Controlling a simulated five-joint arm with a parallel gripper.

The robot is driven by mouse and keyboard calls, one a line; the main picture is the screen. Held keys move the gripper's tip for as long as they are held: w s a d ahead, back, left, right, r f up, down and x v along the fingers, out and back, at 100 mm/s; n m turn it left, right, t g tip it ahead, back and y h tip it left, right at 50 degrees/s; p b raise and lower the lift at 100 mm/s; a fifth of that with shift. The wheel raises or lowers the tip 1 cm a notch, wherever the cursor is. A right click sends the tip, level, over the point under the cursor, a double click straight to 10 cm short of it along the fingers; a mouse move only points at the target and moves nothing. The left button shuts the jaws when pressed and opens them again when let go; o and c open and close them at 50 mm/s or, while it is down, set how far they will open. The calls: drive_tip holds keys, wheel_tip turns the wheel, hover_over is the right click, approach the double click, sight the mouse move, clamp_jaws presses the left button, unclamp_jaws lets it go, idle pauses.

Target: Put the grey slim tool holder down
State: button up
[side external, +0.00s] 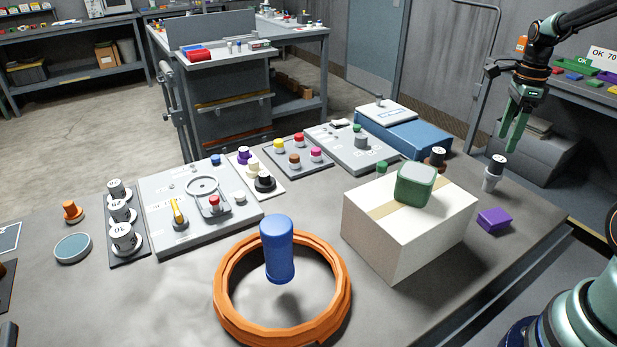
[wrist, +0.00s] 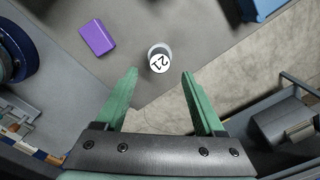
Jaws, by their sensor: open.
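The grey slim tool holder (side external: 490,183) stands upright on the grey table near its right edge, with a dark, white-topped cap. In the wrist view the tool holder (wrist: 160,57) shows from above, its round white top marked 21. My gripper (side external: 511,143) is open and empty, above and to the right of the holder in the side view. In the wrist view my gripper (wrist: 160,74) has its green fingers spread wide, and the holder lies just beyond the fingertips, roughly centred between them. The fingers are apart from it.
A purple block (side external: 494,220) lies close to the holder; it also shows in the wrist view (wrist: 97,37). A white box (side external: 405,225) with a green rounded block (side external: 415,186) on top stands to the left. The table edge (side external: 548,238) is near. An orange ring (side external: 226,300) lies in front.

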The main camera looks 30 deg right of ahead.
drive_tip(key=w+a+r+n+t, duration=0.1)
drive_tip(key=a+r+n, duration=0.6)
drive_tip(key=a+r, duration=0.1)
drive_tip(key=s+a+n+t, duration=0.2)
drive_tip(key=a+n, duration=0.7)
drive_tip(key=n, duration=0.1)
drive_tip(key=s+a+n+t, duration=0.2)
drive_tip(key=s+a+n, duration=0.1)
drive_tip(key=a+n, duration=0.7)
drive_tip(key=shift+s+f+t, duration=0.25)
drive_tip(key=shift+f+t, duration=0.05)
drive_tip(key=shift+f, duration=0.15)
